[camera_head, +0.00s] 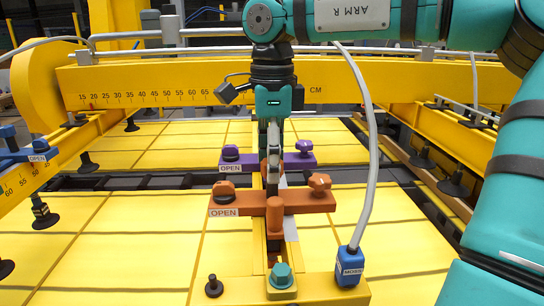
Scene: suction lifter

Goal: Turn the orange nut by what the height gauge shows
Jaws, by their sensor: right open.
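An orange clamp block (243,204) labelled OPEN lies across the yellow centre beam, with a dark-capped orange fitting at its left end and an orange lobed knob, which looks like the orange nut (319,186), at its right end. A scale in CM, which may be the height gauge (150,97), runs along the yellow crossbeam. A small red mark shows near its 20; my arm covers its right part. My right gripper (272,185) hangs pointing down over the middle of the orange block, left of the knob. It is open and hides part of the beam. My left gripper is out of view.
A purple clamp (291,159) labelled OPEN lies behind the orange one. In front are a teal nut (281,276), a black knob (213,286) and a blue connector (350,266) with a grey hose rising past the knob. Yellow panels (400,225) spread on both sides.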

